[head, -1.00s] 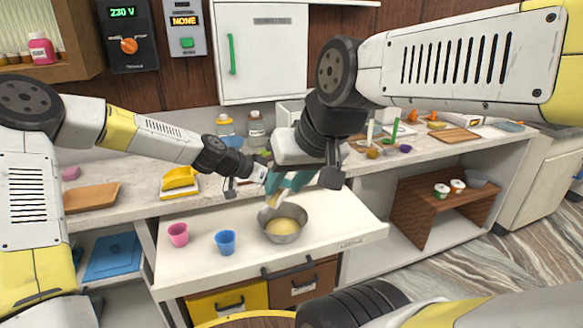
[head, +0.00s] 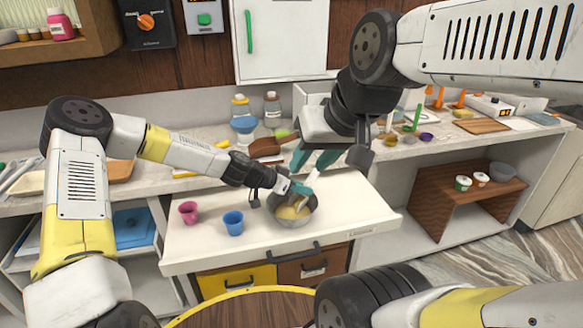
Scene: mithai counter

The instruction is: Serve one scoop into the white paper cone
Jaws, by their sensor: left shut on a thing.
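A grey metal bowl (head: 312,214) with pale yellow contents (head: 292,212) stands on the white pulled-out drawer top. My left gripper (head: 285,188) is at the bowl's upper left rim and is shut, apparently on that rim. My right gripper (head: 314,164) points down above the back of the bowl, its teal fingers spread around a gap. A pale, slim thing shows inside the bowl below the fingers; whether the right gripper holds it is unclear. I cannot make out the white paper cone for certain.
A pink cup (head: 188,211) and a blue cup (head: 233,223) stand left of the bowl. Bottles (head: 272,108) and a brown scoop-like thing (head: 265,147) are on the counter behind. A wooden shelf (head: 455,205) with small tubs is at right. The drawer top's right side is clear.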

